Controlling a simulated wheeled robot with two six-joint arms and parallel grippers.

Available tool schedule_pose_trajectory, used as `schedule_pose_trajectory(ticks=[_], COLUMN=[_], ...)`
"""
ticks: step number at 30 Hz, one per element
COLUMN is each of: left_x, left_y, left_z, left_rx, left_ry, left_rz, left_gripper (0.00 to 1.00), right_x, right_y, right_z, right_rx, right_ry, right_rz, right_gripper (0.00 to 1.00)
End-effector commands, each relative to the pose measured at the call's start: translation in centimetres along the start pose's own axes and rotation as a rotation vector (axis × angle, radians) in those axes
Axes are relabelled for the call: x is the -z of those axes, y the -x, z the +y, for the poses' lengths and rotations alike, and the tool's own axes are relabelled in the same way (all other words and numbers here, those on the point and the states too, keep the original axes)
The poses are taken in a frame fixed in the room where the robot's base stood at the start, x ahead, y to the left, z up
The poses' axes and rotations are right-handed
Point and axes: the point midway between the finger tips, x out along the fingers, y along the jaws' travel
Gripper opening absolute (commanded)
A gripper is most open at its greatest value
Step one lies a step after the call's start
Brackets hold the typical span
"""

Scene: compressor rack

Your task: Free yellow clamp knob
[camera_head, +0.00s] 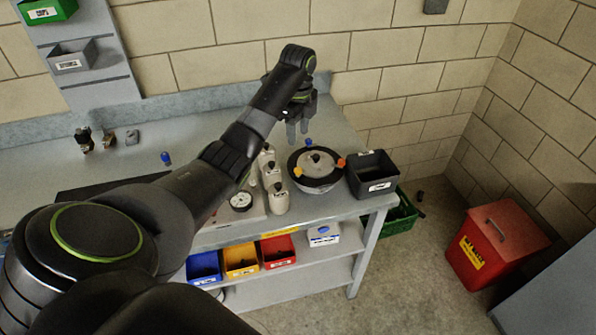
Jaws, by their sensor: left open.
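A round pot with a pale lid (322,168) and dark rim stands near the right end of the bench. A yellow clamp knob (297,172) is on the front left of its rim. An orange knob (340,163) is on the right and a blue knob (308,142) at the back. A dark knob sits in the middle of the lid. My left gripper (298,131) is open, points down and is empty. In the picture it is just behind the pot, above the blue knob, apart from the yellow knob. My right gripper is not in view.
A black bin (373,175) stands right of the pot. Pale bottles (278,198) and a round gauge (241,201) stand to its left. Blue, yellow and red bins sit on the shelf below. A red box (495,243) stands on the floor at right.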

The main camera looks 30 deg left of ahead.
Motion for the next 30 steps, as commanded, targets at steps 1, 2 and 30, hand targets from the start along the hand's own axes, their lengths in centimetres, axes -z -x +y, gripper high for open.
schedule_pose_trajectory(ticks=[1,2,30], left_x=[0.0,0.0,0.0], left_y=[-1.2,-1.5,-12.6], left_z=[0.0,0.0,0.0], left_rx=[0.0,0.0,0.0], left_ry=[0.0,0.0,0.0], left_rz=[0.0,0.0,0.0], left_gripper=[0.43,0.43,0.43], right_x=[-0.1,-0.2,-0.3], right_y=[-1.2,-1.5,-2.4], right_z=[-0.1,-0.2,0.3], right_rx=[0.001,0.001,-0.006], right_ry=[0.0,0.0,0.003], right_rz=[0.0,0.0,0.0], right_gripper=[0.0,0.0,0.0])
